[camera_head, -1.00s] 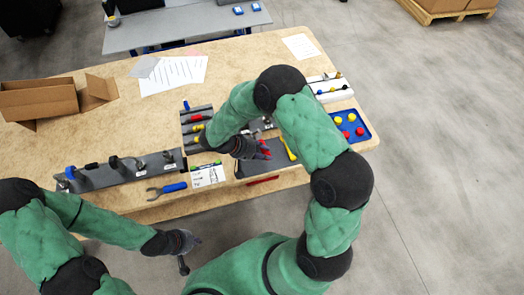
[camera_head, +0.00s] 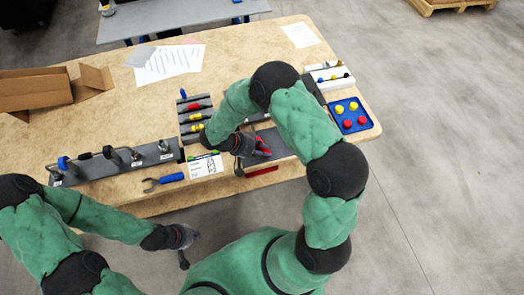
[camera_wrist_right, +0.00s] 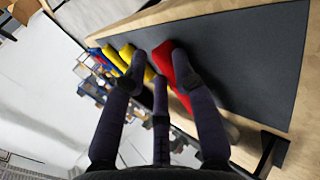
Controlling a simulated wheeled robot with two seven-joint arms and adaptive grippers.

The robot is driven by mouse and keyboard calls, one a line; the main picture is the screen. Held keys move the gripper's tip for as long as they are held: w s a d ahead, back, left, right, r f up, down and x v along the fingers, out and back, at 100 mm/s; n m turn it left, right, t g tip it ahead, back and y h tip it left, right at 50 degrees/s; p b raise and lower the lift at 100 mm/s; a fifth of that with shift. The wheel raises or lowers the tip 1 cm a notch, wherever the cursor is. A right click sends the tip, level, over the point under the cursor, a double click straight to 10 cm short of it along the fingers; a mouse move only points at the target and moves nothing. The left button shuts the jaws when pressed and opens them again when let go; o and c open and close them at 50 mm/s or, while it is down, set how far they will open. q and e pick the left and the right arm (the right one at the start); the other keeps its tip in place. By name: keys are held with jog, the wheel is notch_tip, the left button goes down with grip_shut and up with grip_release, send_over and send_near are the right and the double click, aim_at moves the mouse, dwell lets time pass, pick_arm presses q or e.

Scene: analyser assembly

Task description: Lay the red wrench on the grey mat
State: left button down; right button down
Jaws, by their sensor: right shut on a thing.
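My right gripper (camera_head: 256,149) is over the left part of the grey mat (camera_head: 283,143), with red showing at its fingers. In the right wrist view its fingers (camera_wrist_right: 158,75) are shut on the red wrench (camera_wrist_right: 183,70), with the mat (camera_wrist_right: 245,60) just to the right. The wrench's far end is hidden, and I cannot tell whether it touches the mat. My left gripper (camera_head: 187,244) is empty in front of the table, its fingers apart.
A blue-handled wrench (camera_head: 166,178) lies left of a white card (camera_head: 205,166). A rack with coloured parts (camera_head: 194,106) stands behind. A blue tray (camera_head: 361,128) with red and yellow knobs sits right. Yellow pieces (camera_wrist_right: 130,55) show in the wrist view.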

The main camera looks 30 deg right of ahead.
jog(key=shift+f, duration=0.2)
jog(key=c, duration=1)
grip_release()
jog(key=shift+d, duration=0.1)
jog(key=shift+o, duration=0.4)
jog(key=shift+w, duration=0.15)
pick_arm(q)
jog(key=shift+d, duration=0.15)
pick_arm(e)
jog(key=shift+r, duration=0.15)
